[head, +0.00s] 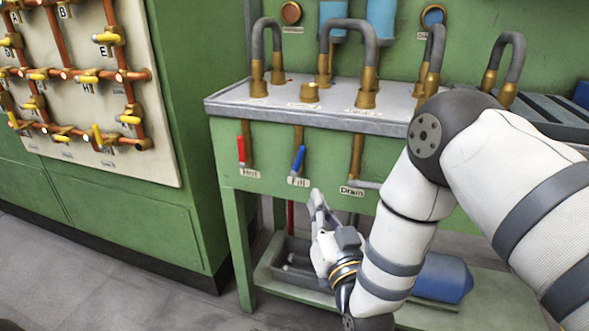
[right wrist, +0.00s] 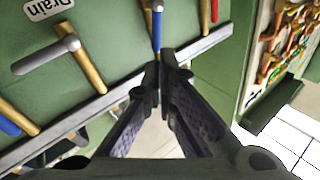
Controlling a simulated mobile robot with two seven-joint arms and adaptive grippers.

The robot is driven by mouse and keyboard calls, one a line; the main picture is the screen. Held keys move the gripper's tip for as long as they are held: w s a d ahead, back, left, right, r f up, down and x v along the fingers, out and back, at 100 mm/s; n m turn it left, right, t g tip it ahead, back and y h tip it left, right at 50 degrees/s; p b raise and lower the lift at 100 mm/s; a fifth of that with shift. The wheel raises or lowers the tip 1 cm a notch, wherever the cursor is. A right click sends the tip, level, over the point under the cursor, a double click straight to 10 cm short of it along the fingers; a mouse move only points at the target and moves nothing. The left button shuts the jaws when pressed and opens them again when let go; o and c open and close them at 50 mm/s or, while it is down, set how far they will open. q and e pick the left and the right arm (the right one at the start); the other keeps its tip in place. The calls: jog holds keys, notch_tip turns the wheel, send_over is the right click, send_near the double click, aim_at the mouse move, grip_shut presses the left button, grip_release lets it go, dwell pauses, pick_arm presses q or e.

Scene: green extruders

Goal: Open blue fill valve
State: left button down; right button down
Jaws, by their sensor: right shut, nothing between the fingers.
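The blue fill valve handle (head: 298,160) hangs tilted below a brass pipe on the front of the green bench, above the "Fill" label (head: 298,182). My right gripper (head: 316,196) is shut and empty, just below and right of this handle in the head view. In the right wrist view the blue handle (right wrist: 156,32) lies right at the tips of the shut fingers (right wrist: 166,58). I cannot tell if they touch it. My left gripper is not in view.
The red "Hot" handle (head: 241,150) hangs to the left, and the grey "Drain" handle (head: 365,184) to the right. Grey hoses (head: 350,28) stand on the bench top (head: 225,100). A grey tray (head: 268,272) sits on the lower shelf. A valve board (head: 85,95) is at the left.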

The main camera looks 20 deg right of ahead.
aim_at(298, 165)
jog(key=w, duration=0.4)
jog(key=w+r, duration=0.1)
jog(key=w, duration=0.3)
jog(key=w+b, duration=0.1)
jog(key=w, duration=0.3)
jog(key=shift+d+r, duration=0.15)
jog(key=shift+r, duration=0.2)
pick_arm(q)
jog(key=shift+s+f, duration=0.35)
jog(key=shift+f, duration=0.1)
